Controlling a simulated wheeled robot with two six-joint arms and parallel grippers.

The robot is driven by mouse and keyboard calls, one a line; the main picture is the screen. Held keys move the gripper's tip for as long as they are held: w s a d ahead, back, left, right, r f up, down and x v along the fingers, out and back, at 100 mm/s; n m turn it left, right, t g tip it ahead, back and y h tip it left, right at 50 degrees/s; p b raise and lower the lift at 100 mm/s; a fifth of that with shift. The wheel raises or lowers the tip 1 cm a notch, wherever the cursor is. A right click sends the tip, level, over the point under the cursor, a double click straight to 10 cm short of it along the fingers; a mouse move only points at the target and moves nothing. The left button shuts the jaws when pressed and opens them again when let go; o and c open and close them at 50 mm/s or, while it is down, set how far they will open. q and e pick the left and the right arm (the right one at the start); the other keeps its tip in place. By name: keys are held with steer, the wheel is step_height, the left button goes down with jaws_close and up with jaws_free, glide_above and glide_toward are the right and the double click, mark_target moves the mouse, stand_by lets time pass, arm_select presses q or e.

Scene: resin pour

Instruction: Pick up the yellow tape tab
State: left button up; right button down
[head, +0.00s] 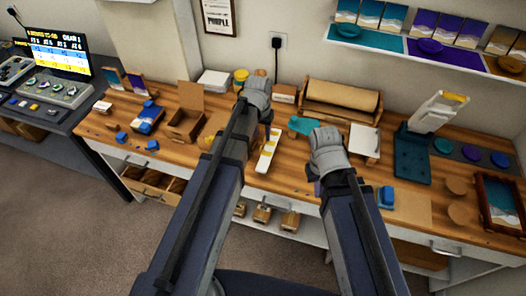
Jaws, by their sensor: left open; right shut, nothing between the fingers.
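A white strip (268,150) with small yellow marks lies on the wooden bench between my two arms. The yellow tape tab may be among these marks, but they are too small to tell. A yellow patch also shows just left of my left arm, mostly hidden by it. My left gripper (267,128) is over the bench at the strip's far end, open; its fingers are small and partly hidden. My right gripper (315,182) is to the right of the strip, near the bench's front, shut and empty. Its fingers are largely hidden behind its wrist.
A cardboard box (186,124) and blue pieces lie to the left. A yellow tub (240,77) and a brown paper roll (341,98) stand at the back. A teal stand (411,152), coloured discs and a framed tray (500,202) fill the right. Drawers are below.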

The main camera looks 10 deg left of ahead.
mark_target(266, 151)
arm_select(q)
steer(key=shift+w+a+f+b, duration=0.1)
steer(key=shift+w+f+b, duration=0.1)
steer(key=shift+f+b, duration=1.75)
steer(key=shift+w+a+f+b, duration=0.1)
steer(key=shift+w+f+b, duration=0.05)
steer(key=shift+f+b, duration=1.8)
steer(key=shift+c, duration=0.4)
jaws_close()
